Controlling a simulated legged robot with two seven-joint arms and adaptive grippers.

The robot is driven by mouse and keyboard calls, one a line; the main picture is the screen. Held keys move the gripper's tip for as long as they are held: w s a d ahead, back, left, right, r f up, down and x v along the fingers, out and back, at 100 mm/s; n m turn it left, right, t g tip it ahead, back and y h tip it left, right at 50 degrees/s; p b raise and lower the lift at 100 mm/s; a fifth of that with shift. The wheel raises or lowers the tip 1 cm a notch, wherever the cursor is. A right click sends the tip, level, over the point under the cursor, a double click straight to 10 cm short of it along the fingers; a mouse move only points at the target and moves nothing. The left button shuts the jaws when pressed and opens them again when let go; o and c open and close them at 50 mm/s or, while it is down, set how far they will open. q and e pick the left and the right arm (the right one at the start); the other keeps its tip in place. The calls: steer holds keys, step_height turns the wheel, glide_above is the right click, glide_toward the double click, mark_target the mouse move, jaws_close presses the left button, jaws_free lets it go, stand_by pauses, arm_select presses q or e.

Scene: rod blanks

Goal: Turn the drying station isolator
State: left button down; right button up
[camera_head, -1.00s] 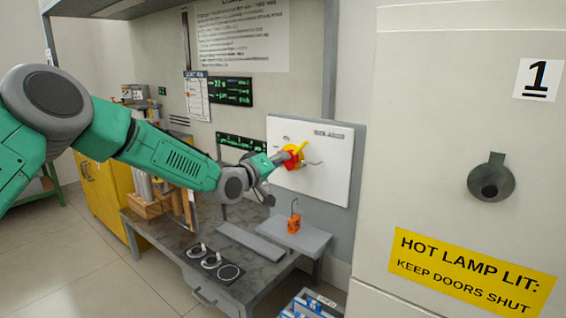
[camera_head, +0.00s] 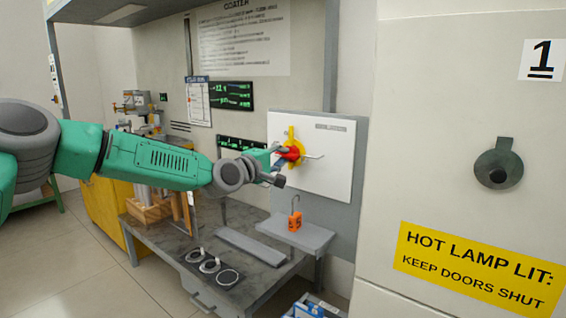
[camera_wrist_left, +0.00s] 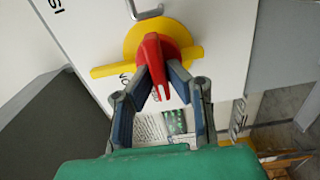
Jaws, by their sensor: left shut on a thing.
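The isolator has a red handle (camera_head: 292,153) on a yellow disc and bar (camera_head: 291,134), mounted on a white panel (camera_head: 335,165). In the head view the yellow bar stands about upright. My left gripper (camera_head: 279,158) reaches it from the left. In the left wrist view my left gripper (camera_wrist_left: 161,82) has one finger on each side of the red handle (camera_wrist_left: 151,52) and is shut on it. The yellow disc (camera_wrist_left: 140,35) shows behind the handle, with its bar lying across the picture. My right gripper is in neither view.
Below the panel, an orange padlock (camera_head: 294,222) stands on a grey shelf (camera_head: 315,236). A dark bench (camera_head: 220,270) holds several rings. A bent metal hook (camera_head: 314,156) sticks out beside the handle. A cabinet (camera_head: 455,120) with a yellow hot-lamp sign (camera_head: 478,270) fills the right.

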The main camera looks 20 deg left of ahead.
arm_select(q)
steer(key=shift+s+d+f, duration=0.1)
steer(key=shift+f, duration=0.55)
steer(key=c, duration=1.6)
jaws_free()
steer(key=shift+r, duration=0.1)
steer(key=shift+a+r, duration=0.25)
steer(key=v, duration=1.2)
steer(key=shift+f, duration=0.1)
